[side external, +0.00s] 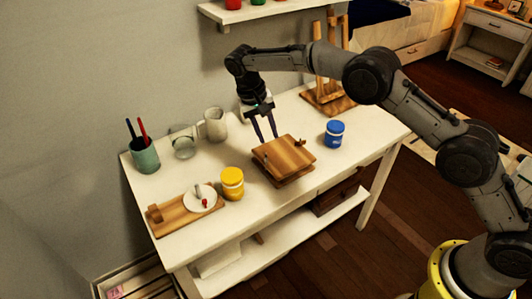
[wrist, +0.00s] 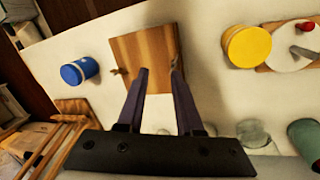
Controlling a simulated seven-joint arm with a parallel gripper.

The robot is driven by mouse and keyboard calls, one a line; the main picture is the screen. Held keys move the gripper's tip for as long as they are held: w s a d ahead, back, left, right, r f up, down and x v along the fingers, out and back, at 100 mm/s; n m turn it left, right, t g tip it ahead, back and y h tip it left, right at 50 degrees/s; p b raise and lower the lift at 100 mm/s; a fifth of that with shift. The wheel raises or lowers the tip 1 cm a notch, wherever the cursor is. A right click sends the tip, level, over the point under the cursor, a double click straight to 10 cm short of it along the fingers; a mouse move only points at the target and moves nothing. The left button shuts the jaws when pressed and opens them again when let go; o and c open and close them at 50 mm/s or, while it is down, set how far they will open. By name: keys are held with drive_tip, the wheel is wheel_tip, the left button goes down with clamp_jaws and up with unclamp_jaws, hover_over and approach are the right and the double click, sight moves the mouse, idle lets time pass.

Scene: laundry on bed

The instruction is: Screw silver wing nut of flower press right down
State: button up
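The flower press (side external: 287,157) is two stacked square wooden boards lying on the white table; its top board also shows in the wrist view (wrist: 146,45). One small wing nut (side external: 300,142) stands at the press's back right edge. In the wrist view one wing nut (wrist: 119,71) is at the board's left edge and another (wrist: 176,63) is at its right, close by the right fingertip.
A blue jar (side external: 334,133) stands right of the press and a yellow jar (side external: 232,184) left of it. Farther left are a board with a white plate (side external: 199,197), a green pen cup (side external: 145,156), a glass jar (side external: 183,141) and a pitcher (side external: 213,124). A wooden easel (side external: 328,98) stands behind.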

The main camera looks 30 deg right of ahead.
sight(266, 159)
wheel_tip(266, 159, up, 4)
drive_tip(key=w+n+t+y, duration=0.1)
drive_tip(key=w+n+y, duration=0.15)
drive_tip(key=n, duration=3.05)
drive_tip(key=f, duration=0.9)
drive_tip(key=s+f, duration=0.1)
drive_tip(key=f, duration=0.3)
drive_tip(key=shift+d+f, duration=0.3)
drive_tip(key=shift+d, duration=0.1)
